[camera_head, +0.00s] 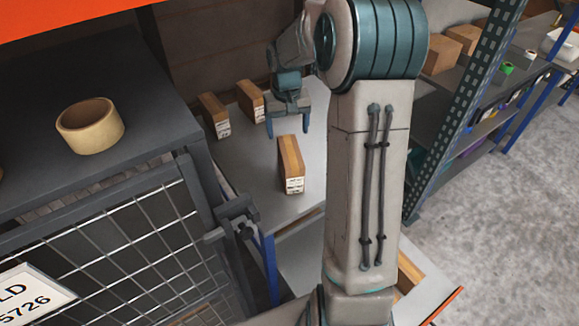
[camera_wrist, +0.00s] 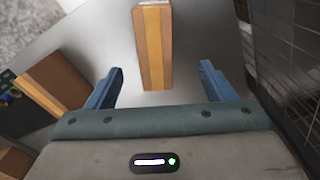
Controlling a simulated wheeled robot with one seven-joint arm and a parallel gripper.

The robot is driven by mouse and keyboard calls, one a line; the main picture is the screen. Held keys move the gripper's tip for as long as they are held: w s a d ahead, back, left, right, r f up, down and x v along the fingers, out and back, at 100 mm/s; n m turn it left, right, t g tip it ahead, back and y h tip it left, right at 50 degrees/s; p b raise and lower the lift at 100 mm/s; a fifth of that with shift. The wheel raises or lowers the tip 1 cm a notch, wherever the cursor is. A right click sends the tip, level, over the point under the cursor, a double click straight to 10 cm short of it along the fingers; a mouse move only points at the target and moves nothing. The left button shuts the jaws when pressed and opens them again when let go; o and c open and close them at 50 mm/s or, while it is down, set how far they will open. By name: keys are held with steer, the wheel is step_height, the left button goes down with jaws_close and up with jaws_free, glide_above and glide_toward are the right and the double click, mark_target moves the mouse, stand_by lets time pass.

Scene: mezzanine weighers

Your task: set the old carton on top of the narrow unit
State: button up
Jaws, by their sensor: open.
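Three brown cartons with white printed labels stand on a grey shelf surface: a front carton (camera_head: 290,160), a left carton (camera_head: 212,113) and a back carton (camera_head: 250,99). The label print is too small to read, so I cannot tell which is the old one. My gripper (camera_head: 287,128) is open and empty, behind the front carton and right of the back one. In the wrist view, one carton (camera_wrist: 152,45) lies ahead of the open fingers, roughly between their lines. Another carton (camera_wrist: 55,80) is beside the left finger. A dark mesh-sided unit (camera_head: 150,195) stands at left; I cannot tell whether it is the narrow unit.
A tape roll (camera_head: 90,125) sits on the mesh-sided unit's dark top, which is otherwise largely bare. A latch (camera_head: 235,215) juts from its corner. A blue-green rack post (camera_head: 480,80) and shelves with boxes (camera_head: 442,55) stand right. Concrete floor (camera_head: 500,200) is clear at right.

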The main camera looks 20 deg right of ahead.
steer(key=s+a+r+t, duration=0.1)
steer(key=s+a+r, duration=0.1)
steer(key=s, duration=0.6)
steer(key=s+a+r+n+t, duration=0.1)
steer(key=s+a+r, duration=0.2)
steer(key=s, duration=0.6)
steer(key=s+a+r+n+t, duration=0.1)
steer(key=s+a+r, duration=0.2)
steer(key=s+a, duration=0.2)
steer(key=s, duration=0.3)
steer(key=shift+s+a+r, duration=0.15)
steer(key=shift+s, duration=0.2)
